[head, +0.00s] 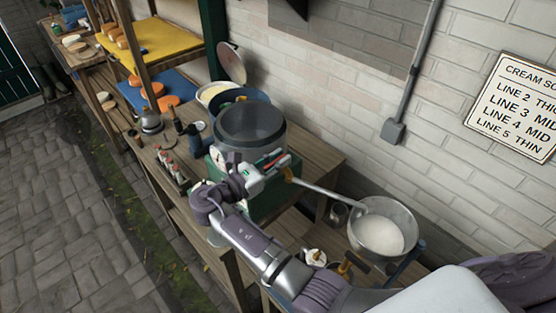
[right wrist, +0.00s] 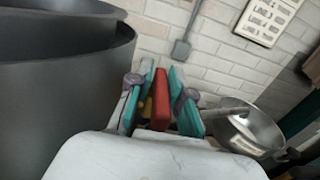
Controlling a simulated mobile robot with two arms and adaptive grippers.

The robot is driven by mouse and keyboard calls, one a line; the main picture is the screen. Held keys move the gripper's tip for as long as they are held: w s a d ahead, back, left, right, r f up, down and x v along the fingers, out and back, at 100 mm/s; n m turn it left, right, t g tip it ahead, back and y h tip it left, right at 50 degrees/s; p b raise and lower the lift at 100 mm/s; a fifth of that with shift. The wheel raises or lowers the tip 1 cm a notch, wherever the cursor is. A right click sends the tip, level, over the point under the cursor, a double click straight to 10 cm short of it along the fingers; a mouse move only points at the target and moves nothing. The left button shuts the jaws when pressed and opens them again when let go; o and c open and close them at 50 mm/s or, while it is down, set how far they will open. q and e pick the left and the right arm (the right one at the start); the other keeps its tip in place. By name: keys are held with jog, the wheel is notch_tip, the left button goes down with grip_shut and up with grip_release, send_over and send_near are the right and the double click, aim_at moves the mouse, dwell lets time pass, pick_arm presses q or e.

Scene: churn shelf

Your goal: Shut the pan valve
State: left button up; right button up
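A large dark grey pan (head: 250,125) stands on a green base on the bench; its side fills the left of the right wrist view (right wrist: 50,95). A red valve lever (right wrist: 160,98) stands upright beside the pan, with a small yellow part (right wrist: 145,106) behind it. My right gripper (head: 276,160) is at the pan's front right side. In the right wrist view its teal-padded fingers (right wrist: 162,88) lie on both sides of the red lever. I cannot tell whether both pads touch it. A pale spout (head: 325,190) slopes from an orange fitting (head: 289,174) to a metal bowl. My left gripper is not visible.
The metal bowl (head: 380,232), holding white liquid, stands at the right, also in the right wrist view (right wrist: 246,128). A dial scale (head: 218,158), bottles and a blue bowl (head: 235,98) crowd the bench. A brick wall with a sign (head: 515,105) is behind. The paved floor at left is clear.

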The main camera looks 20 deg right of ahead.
jog(key=shift+o, duration=1)
jog(key=shift+t, duration=0.3)
